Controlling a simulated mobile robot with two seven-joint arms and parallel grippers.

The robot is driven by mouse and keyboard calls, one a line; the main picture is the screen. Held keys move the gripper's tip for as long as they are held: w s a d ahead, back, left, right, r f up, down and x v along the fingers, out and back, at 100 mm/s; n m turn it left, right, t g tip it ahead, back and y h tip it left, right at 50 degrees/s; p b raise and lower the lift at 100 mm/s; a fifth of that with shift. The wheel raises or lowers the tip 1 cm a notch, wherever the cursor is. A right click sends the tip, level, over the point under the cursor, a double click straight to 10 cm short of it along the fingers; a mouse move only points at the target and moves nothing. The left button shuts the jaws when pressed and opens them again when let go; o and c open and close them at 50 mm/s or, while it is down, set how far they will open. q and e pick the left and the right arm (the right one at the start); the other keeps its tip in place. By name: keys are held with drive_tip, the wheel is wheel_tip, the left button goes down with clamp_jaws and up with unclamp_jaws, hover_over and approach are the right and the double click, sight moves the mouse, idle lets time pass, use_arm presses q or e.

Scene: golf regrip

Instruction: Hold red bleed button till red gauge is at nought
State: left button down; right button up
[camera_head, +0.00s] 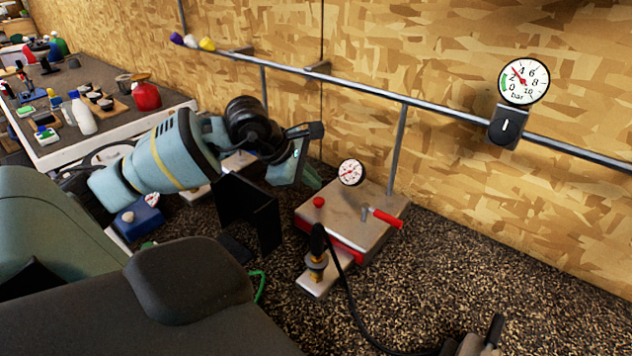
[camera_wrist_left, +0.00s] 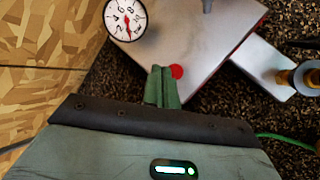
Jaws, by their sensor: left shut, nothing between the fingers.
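The red bleed button (camera_head: 319,202) is a small red knob on a grey-topped, red-sided box (camera_head: 335,222) on the dark floor. A round white gauge (camera_head: 351,172) with a red needle stands at the box's back corner. In the left wrist view the gauge (camera_wrist_left: 125,19) shows at the upper left; its exact reading is too small to tell. My left gripper (camera_head: 314,184) is shut and empty, its fingertips close to the button. In the left wrist view the fingertips (camera_wrist_left: 164,72) overlap the edge of the red button (camera_wrist_left: 176,71); I cannot tell whether they touch it.
A red-handled lever (camera_head: 385,217) sits on the box's right side. A brass fitting (camera_head: 317,265) with a black hose stands in front. A wall gauge (camera_head: 525,81) hangs above a metal rail (camera_head: 430,105). A cluttered bench (camera_head: 60,150) is at left.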

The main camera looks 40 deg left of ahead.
sight(314, 200)
use_arm(q)
drive_tip(key=shift+w+d+r+p, duration=0.15)
drive_tip(key=shift+r+p, duration=0.1)
drive_tip(key=shift+r, duration=0.6)
drive_tip(key=shift+s+d+r+p, duration=0.1)
drive_tip(key=shift+r+p, duration=0.1)
drive_tip(key=shift+r, duration=0.65)
